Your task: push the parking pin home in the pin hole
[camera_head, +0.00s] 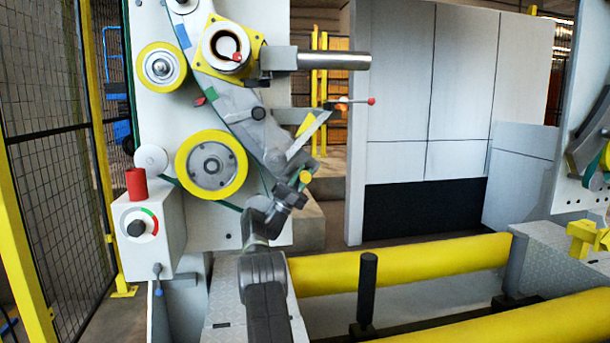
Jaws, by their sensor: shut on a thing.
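My gripper (303,160) is raised in front of the white machine panel (165,110), at the lower end of a slanted grey arm of the machine (235,103). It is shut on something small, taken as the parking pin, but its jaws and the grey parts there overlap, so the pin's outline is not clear. A pale slanted plate with a yellow patch (306,124) rises just above the gripper. The pin hole cannot be made out, and I cannot tell how deep the pin sits.
A thin rod with a red ball (371,101) sticks out right of the gripper. A thick metal bar (335,61) is above. A yellow roller (211,165) is left, over a control box (148,235). Yellow rails (400,265) and a black post (368,285) lie lower right.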

